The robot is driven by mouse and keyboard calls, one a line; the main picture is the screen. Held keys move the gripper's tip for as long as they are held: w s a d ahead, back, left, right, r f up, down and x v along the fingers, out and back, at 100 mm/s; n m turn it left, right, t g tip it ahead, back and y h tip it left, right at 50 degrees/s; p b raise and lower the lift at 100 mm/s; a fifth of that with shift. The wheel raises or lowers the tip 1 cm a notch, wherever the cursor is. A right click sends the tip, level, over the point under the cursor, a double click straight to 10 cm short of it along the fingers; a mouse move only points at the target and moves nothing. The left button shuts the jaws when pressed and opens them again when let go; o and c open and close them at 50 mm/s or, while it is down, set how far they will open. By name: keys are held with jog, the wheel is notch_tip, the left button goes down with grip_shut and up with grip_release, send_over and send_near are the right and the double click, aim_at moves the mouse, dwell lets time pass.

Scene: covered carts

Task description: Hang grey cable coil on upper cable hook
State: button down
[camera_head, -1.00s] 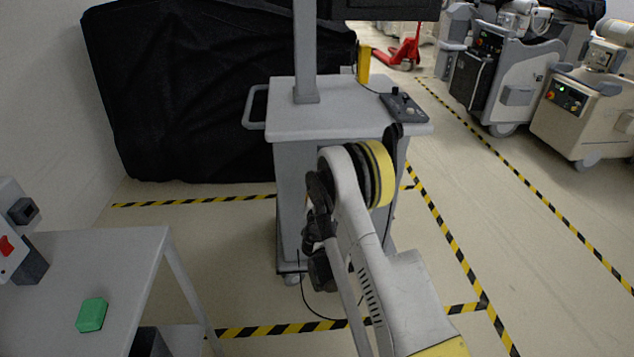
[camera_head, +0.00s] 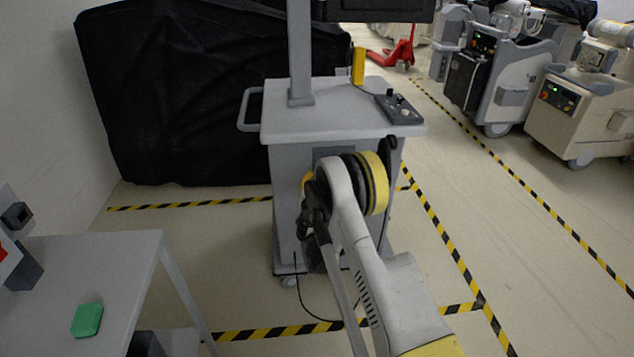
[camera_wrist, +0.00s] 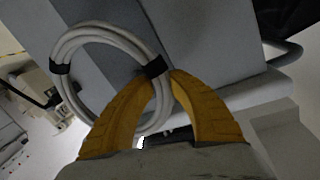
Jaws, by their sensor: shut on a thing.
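The grey cable coil (camera_wrist: 78,44) is a loop bound with black ties, seen in the wrist view against a grey panel of the cart. The yellow fingers of my gripper (camera_wrist: 163,76) are shut on the coil beside one black tie. The coil's loop extends up and left from the fingers. In the head view my arm reaches to the front of the grey cart (camera_head: 285,190) and hides the coil. A dark upright piece (camera_head: 390,150) stands at the cart's right edge; I cannot tell whether it is a hook. The upper cable hook is not clearly identifiable.
A control box (camera_head: 398,108) lies on the cart top. A grey handle (camera_head: 248,108) sticks out at its left. A side table (camera_head: 120,270) with a green block (camera_head: 87,320) stands at the lower left. A black-covered object (camera_head: 190,100) stands behind.

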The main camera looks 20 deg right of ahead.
jog(key=w+d+f, duration=0.1)
jog(key=w+f, duration=0.2)
jog(key=w, duration=0.3)
jog(key=shift+d, duration=0.4)
dwell(0.4)
dwell(0.5)
